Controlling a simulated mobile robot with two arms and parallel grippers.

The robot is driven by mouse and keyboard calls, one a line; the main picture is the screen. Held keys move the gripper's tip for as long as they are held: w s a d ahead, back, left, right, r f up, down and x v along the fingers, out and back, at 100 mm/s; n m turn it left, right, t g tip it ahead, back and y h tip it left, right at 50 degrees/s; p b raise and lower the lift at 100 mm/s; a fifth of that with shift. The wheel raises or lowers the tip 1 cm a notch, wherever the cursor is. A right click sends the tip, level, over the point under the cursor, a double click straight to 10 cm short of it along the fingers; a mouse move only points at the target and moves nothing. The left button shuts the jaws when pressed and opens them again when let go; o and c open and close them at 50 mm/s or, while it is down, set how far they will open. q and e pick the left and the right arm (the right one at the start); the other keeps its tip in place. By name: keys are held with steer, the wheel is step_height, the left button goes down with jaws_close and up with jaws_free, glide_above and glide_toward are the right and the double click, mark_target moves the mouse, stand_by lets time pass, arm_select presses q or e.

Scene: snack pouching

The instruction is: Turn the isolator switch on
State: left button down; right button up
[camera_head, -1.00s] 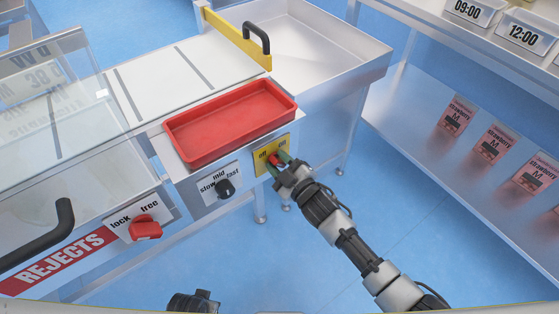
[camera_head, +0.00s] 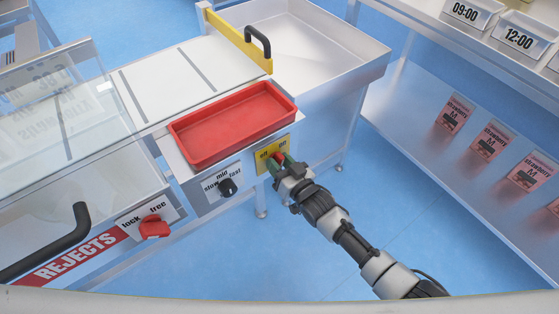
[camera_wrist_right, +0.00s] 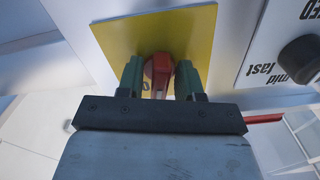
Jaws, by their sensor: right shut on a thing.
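The isolator switch is a red handle (camera_wrist_right: 160,74) on a yellow plate (camera_head: 266,157) on the front of the machine, below the red tray. The plate carries lettering at its top, partly covered by my gripper in the head view. My right gripper (camera_head: 284,168) is at the plate, its green fingers on both sides of the red handle and shut on it. In the right wrist view the gripper (camera_wrist_right: 161,80) has the handle between its fingertips, close against the plate. My left gripper is not in view.
A black speed knob (camera_head: 227,187) sits left of the switch, and a red lock/free knob (camera_head: 154,227) further left. A red tray (camera_head: 190,157) stands above the switch. A metal shelf with strawberry pouches (camera_head: 490,142) is at the right. Blue floor is open between.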

steer(key=shift+m, duration=1)
steer(key=m, duration=0.2)
steer(key=shift+f+m, duration=0.1)
steer(key=shift+m, duration=0.3)
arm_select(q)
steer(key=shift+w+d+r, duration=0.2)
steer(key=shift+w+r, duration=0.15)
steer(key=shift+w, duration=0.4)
arm_select(e)
steer(key=shift+s+m, duration=0.1)
steer(key=shift+m, duration=0.6)
steer(key=o, duration=0.6)
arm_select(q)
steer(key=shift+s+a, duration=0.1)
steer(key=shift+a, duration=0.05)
